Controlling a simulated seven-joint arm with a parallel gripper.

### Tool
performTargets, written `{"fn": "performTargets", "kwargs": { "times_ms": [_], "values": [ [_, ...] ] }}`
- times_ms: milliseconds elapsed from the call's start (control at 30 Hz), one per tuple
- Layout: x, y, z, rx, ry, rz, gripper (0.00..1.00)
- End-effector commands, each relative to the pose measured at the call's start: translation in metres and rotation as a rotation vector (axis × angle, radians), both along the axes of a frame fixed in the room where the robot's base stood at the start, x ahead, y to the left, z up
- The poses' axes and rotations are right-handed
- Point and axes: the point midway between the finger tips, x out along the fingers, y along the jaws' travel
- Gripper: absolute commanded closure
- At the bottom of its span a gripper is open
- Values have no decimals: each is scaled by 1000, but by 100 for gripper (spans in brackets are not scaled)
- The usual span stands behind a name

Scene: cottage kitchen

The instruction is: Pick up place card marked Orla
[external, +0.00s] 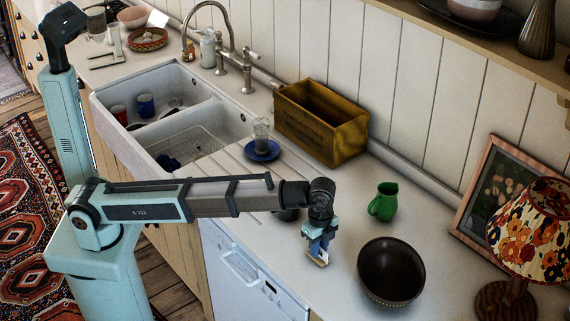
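I cannot make out a place card marked Orla, and no name is readable anywhere in the external view. A small white upright piece (158,18) stands at the far end of the counter; it is too small to tell what it is. My gripper (318,260) points down over the front part of the counter, left of the dark bowl (391,272). A pale tan and white bit shows at its fingertips. I cannot tell whether this is part of the fingers or something held, nor how far apart the fingers are.
A green jug (383,203) stands behind the bowl. A wooden crate (322,122), a blue saucer (262,151) with a glass (262,134), and a double sink (172,112) lie farther back. A flowered lamp (530,232) and a leaning picture frame (500,195) are right.

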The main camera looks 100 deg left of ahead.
Motion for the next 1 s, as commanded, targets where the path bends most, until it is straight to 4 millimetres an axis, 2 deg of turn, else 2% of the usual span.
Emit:
{"fn": "performTargets", "kwargs": {
  "times_ms": [33, 233, 767, 867, 1000],
  "values": [
    [0, 0, 0, 0, 0, 0, 80],
    [0, 0, 0, 0, 0, 0, 100],
    [0, 0, 3, 0, 0, 0, 100],
    [1, 0, 12, 0, -1, 0, 100],
    [1, 0, 32, -1, -2, 0, 100]
  ]
}}
